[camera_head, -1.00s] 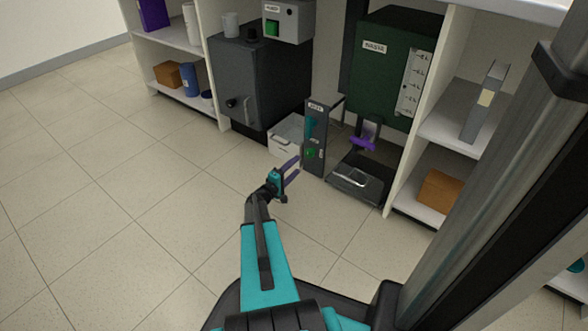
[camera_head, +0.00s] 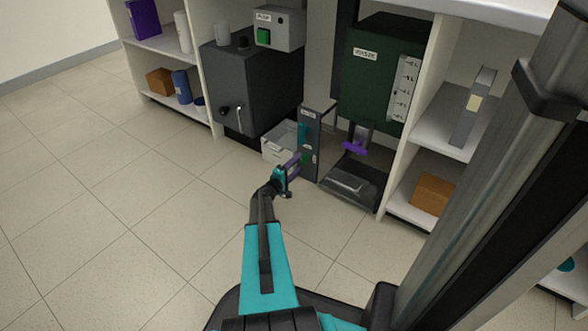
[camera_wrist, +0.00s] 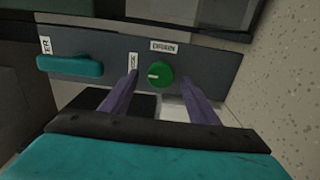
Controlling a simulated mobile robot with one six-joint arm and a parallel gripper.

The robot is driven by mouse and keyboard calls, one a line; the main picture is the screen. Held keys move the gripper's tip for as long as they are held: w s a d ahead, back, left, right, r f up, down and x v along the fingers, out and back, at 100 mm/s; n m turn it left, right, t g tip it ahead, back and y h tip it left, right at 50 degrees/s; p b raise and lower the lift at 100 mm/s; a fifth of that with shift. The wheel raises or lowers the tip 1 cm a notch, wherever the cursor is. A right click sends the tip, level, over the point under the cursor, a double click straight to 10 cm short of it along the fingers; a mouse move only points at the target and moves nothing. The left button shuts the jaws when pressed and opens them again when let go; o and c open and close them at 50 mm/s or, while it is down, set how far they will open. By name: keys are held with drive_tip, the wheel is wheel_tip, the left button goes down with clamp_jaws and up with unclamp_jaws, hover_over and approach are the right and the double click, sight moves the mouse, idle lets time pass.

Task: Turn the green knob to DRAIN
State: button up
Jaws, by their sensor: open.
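The green knob (camera_wrist: 162,74) is on a dark grey panel in the wrist view. Its white mark is on its left side, towards a small upright label (camera_wrist: 133,62) that I cannot read clearly. The DRAIN label (camera_wrist: 164,46) is just above the knob. My gripper (camera_wrist: 158,78) is open, with one purple finger on each side of the knob in the picture; I cannot tell whether they touch it. In the head view my gripper (camera_head: 294,167) is at the front of the narrow grey column (camera_head: 311,167), where the knob (camera_head: 307,157) shows small and partly hidden.
A teal handle (camera_wrist: 70,66) is on the same panel, left of the knob. In the head view a light box (camera_head: 277,146) stands left of the column and a dark tray (camera_head: 350,184) right of it. Open floor lies in front.

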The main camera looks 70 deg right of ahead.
drive_tip(key=shift+b+x, duration=0.4)
drive_tip(key=shift+x, duration=0.7)
drive_tip(key=c, duration=1)
